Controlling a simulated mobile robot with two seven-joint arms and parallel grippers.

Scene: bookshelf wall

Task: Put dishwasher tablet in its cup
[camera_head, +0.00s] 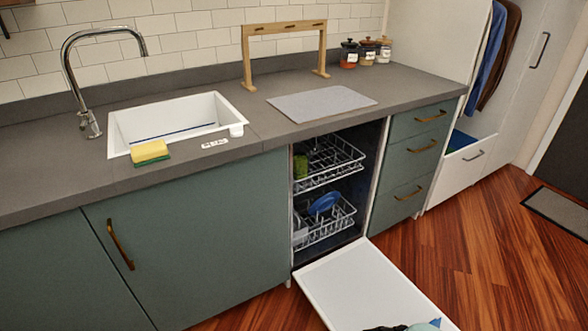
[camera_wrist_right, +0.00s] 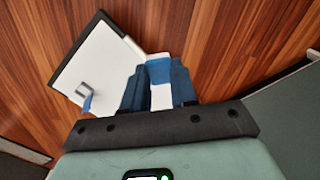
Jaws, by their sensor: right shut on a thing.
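In the right wrist view, my right gripper (camera_wrist_right: 160,88) is shut on a white and blue block, which I take to be the dishwasher tablet (camera_wrist_right: 160,97). Its dark blue fingers stand on either side of the block. The white dishwasher door (camera_wrist_right: 100,62) lies folded down to the left of the fingers. A small grey cup (camera_wrist_right: 84,89) with a blue piece beside it sits on the door, apart from the gripper. The open door (camera_head: 362,285) also shows in the head view, where part of my right arm covers its near end. My left gripper is out of view.
The dishwasher racks (camera_head: 328,160) hold a few dishes, including a blue one. The counter above carries a sink (camera_head: 175,120), a sponge (camera_head: 150,152), a grey mat (camera_head: 320,103) and jars (camera_head: 367,52). The wooden floor (camera_head: 480,260) right of the door is clear.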

